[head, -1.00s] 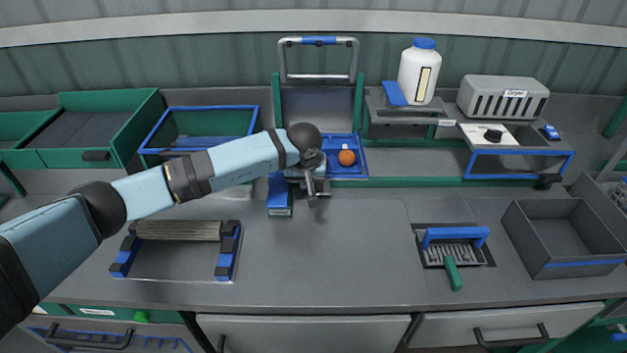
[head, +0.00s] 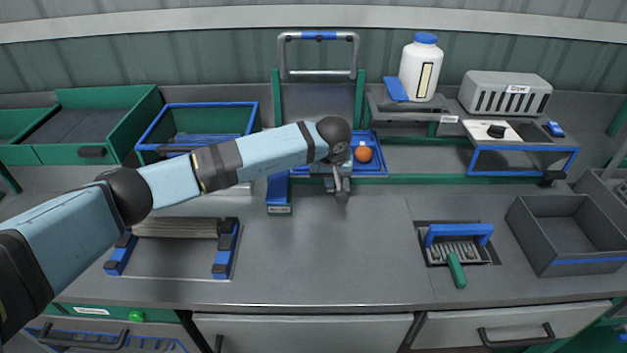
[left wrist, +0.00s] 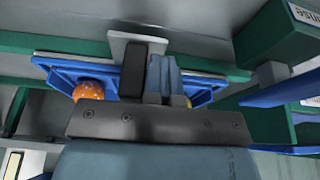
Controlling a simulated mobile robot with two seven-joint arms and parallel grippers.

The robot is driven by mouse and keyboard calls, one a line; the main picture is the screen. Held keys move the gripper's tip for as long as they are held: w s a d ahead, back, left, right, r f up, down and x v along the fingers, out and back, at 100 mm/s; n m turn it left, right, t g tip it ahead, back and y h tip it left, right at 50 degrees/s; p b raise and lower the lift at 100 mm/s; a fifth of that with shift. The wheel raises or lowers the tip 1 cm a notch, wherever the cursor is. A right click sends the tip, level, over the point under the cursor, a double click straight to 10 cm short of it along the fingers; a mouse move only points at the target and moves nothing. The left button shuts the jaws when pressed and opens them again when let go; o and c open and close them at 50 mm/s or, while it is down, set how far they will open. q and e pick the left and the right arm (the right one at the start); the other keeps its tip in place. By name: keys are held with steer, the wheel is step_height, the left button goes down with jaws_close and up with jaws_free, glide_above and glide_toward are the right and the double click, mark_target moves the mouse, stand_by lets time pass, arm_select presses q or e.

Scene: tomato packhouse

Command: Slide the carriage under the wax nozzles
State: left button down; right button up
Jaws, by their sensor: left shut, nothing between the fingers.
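The carriage is a blue tray (head: 377,161) on the green rail (head: 425,181) at the back of the bench. An orange tomato (head: 363,154) rides in it. My left gripper (head: 341,192) is shut and empty at the carriage's front left, its arm hiding part of the tray. In the left wrist view, the closed fingers (left wrist: 165,77) are beside a dark block with a pale plate (left wrist: 132,68), in front of the tray (left wrist: 58,72) and tomato (left wrist: 93,91). I cannot tell whether they touch. The wax nozzles are not clearly seen. My right gripper is out of view.
A white bottle (head: 418,72) stands on a grey shelf (head: 446,106) right of the carriage. A blue sloped piece (head: 279,193) is left of the gripper. The bench front centre is clear.

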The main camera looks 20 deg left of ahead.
arm_select(q)
steer(key=shift+w+d+b, duration=0.25)
steer(key=shift+d+b, duration=0.15)
steer(key=shift+d, duration=0.5)
steer(key=shift+w+d+b, duration=0.25)
steer(key=shift+d+b, duration=0.15)
steer(key=shift+d, duration=0.45)
steer(key=shift+w+d+b, duration=0.25)
steer(key=shift+d+b, duration=0.15)
steer(key=shift+d, duration=0.5)
steer(key=shift+w+d, duration=0.15)
steer(key=shift+d, duration=0.2)
